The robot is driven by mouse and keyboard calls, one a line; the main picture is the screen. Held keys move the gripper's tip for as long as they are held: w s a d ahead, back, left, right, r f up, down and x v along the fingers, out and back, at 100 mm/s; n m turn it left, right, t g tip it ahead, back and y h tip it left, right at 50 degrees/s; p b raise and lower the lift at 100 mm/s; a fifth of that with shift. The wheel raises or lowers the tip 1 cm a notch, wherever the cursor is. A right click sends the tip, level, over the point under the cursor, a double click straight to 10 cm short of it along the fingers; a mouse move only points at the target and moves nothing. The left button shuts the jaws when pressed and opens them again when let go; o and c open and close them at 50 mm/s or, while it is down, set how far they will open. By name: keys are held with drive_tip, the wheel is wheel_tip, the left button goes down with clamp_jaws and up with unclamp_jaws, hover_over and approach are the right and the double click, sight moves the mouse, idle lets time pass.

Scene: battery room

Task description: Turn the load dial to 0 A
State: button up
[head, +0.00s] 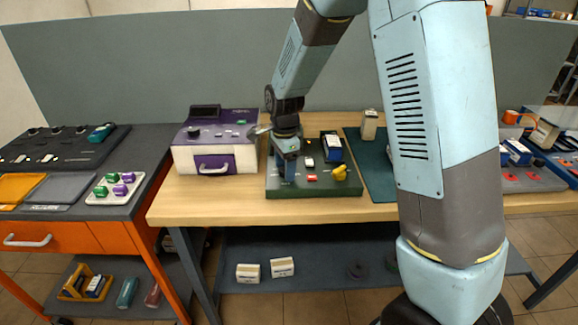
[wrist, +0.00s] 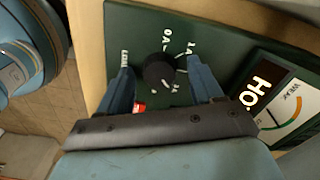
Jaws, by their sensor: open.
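The load dial (wrist: 158,72) is a round black knob on a dark green panel (wrist: 112,20). White marks ring it in the wrist view; 0 A and 1 A are readable at the top and upper right. I cannot make out where its pointer stands. My gripper (wrist: 160,67) is open, with one blue finger on each side of the dial; contact cannot be told. In the head view my gripper (head: 287,172) points down over the left part of the green tester (head: 315,190) and hides the dial.
A meter (wrist: 283,105) is right of the dial. The tester carries a red part (head: 312,177) and a yellow part (head: 340,173). A purple-and-white device (head: 215,155) stands close on the left. A green mat (head: 377,185) lies right.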

drive_tip(key=c, duration=1)
drive_tip(key=shift+d, duration=0.5)
drive_tip(key=shift+c, duration=0.3)
drive_tip(key=shift+a, duration=0.55)
drive_tip(key=o, duration=1.1)
drive_tip(key=shift+c, duration=0.2)
wheel_tip(320, 180, up, 14)
drive_tip(key=shift+f, duration=0.2)
